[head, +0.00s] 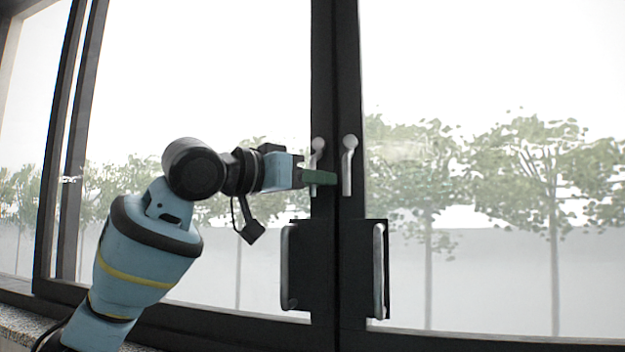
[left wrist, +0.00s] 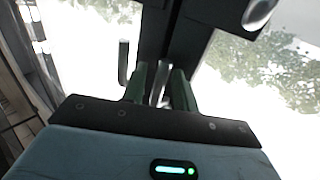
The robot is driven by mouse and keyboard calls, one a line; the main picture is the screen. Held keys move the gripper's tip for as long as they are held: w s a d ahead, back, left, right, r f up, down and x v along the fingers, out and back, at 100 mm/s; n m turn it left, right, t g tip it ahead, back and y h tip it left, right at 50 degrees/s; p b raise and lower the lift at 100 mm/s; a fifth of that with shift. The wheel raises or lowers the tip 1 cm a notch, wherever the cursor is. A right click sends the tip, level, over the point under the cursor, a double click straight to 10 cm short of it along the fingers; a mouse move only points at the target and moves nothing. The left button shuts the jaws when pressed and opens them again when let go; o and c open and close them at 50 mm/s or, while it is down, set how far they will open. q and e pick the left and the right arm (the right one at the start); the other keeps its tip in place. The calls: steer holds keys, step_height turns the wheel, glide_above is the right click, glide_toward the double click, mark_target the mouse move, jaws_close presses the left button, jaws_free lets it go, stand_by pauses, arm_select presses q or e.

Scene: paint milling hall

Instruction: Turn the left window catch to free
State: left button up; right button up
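The left window catch (head: 318,145) is a pale grey lever on the dark left window frame. Its round top shows and its lever hangs down, nearly upright. My left gripper (head: 320,178) reaches in from the left at the lever, and its green fingers hide part of it. In the left wrist view, the two fingers of my left gripper (left wrist: 162,82) stand close together with a pale lever between them. I cannot tell whether they press on it. The matching right catch (head: 348,165) hangs down on the right frame. My right gripper is not in view.
Below the catches, dark plates with upright pull handles (head: 379,270) sit on both frames. The left pull handle (head: 291,265) is below my gripper. A sill (head: 25,330) runs at the lower left. Free room lies in front of the right pane.

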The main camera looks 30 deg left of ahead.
arm_select(q)
steer(key=shift+c, duration=0.4)
jaws_close()
